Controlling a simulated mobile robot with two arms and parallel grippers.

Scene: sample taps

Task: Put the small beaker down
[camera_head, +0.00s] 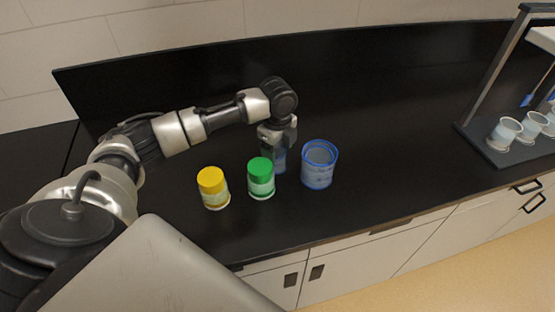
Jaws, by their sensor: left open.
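The small beaker (280,162) is a clear, bluish vessel standing on the black counter, partly hidden by my gripper and the green-lidded jar. My left gripper (276,148) points down right over it, with its jaws open around or just beside the beaker's upper part; I cannot tell whether they touch it. A larger blue-rimmed beaker (319,168) stands just to the right. My right gripper is not in view.
A green-lidded jar (261,179) stands just in front of the gripper, and a yellow-lidded jar (213,188) is left of it. A dark rack with several white cups (504,134) is at the far right. The counter between beaker and rack is clear.

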